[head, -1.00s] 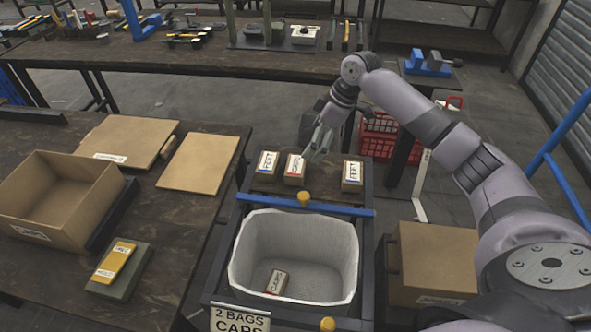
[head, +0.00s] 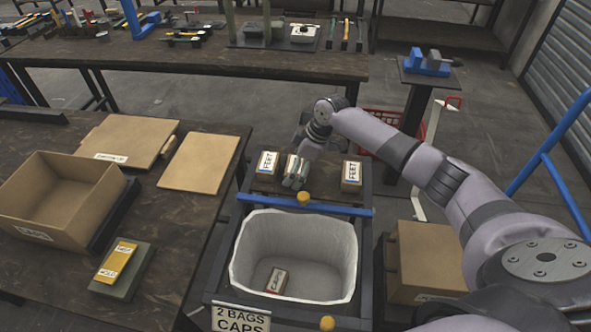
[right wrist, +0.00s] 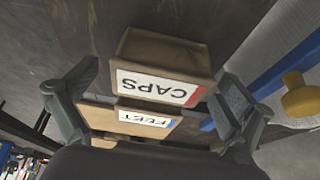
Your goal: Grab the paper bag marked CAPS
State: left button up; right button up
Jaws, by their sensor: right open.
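My right gripper (head: 296,174) is open over the middle bag on the small ledge behind the white-lined bin. In the right wrist view, the paper bag marked CAPS (right wrist: 160,66) lies between the spread fingers (right wrist: 155,88), its label upside down with a red stripe. A bag marked FEET (right wrist: 128,120) shows beside it. In the head view my gripper mostly hides the middle bag. FEET bags stand to its left (head: 267,163) and right (head: 352,175). Another CAPS bag (head: 276,281) lies inside the bin (head: 250,262). My left gripper is not in view.
A sign (head: 241,318) reads "2 BAGS CAPS". An open cardboard box (head: 60,235) stands on the left table. A closed carton (head: 430,262) is right of the bin.

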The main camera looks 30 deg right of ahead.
jog(key=c, duration=1.4)
